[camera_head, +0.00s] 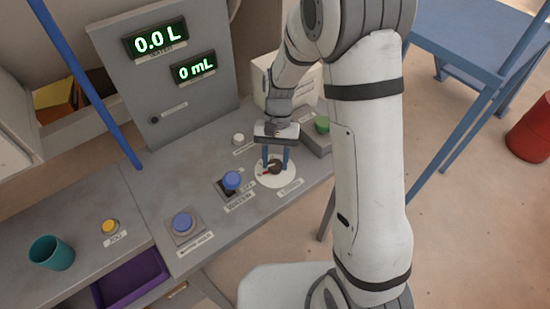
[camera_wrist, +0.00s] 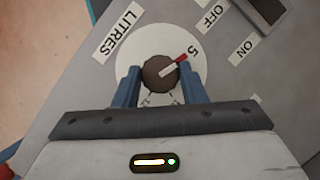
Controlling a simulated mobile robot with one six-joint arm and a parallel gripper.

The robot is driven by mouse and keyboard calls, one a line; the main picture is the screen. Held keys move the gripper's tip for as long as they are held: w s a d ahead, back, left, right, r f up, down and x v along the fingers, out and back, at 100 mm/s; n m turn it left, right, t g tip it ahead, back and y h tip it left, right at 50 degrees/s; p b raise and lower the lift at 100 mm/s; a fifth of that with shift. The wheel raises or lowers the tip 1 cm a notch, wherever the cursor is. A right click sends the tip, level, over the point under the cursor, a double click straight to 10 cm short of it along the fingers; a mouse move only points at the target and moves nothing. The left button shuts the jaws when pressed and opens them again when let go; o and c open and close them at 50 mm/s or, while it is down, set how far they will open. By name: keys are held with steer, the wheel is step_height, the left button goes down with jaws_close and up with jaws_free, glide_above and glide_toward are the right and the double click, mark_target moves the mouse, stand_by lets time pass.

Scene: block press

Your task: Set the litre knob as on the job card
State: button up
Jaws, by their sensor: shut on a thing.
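The litre knob (camera_wrist: 158,74) is a dark round knob with a red-tipped pointer, on a white dial marked LITRES. In the wrist view the pointer aims up and right, towards the printed 5; most other dial marks are hidden by my gripper. The knob also shows in the head view (camera_head: 275,167). My gripper (camera_wrist: 160,88) has its two blue fingers on either side of the knob and is shut on it. The upper display (camera_head: 157,38) reads 0.0 L and the lower display (camera_head: 194,67) reads 0 mL. I cannot make out a job card.
A green button (camera_head: 322,124) on a grey box is right of my gripper. A yellow button (camera_head: 110,227) and teal cup (camera_head: 51,253) are at the left.

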steer(key=shift+s, duration=0.1)
steer(key=o, duration=1)
steer(key=v, duration=0.7)
steer(key=shift+r, duration=0.4)
steer(key=s+d+r+t, duration=0.2)
steer(key=s+d+r, duration=0.1)
steer(key=s+d, duration=0.1)
steer(key=s+d+r+n+t, duration=0.1)
steer(key=s+d+r+t, duration=0.2)
steer(key=s, duration=0.3)
steer(key=s+d+r+n+t, duration=0.1)
steer(key=s+d+r+t, duration=0.1)
steer(key=s+d+r, duration=0.2)
steer(key=shift+s+d+r+t+h, duration=0.15)
steer(key=shift+s+d+r+h, duration=0.05)
steer(key=shift+s, duration=0.25)
steer(key=shift+s+d+r+t+h, duration=0.15)
steer(key=shift+s+d+r+h, duration=0.05)
steer(key=shift+s, duration=0.25)
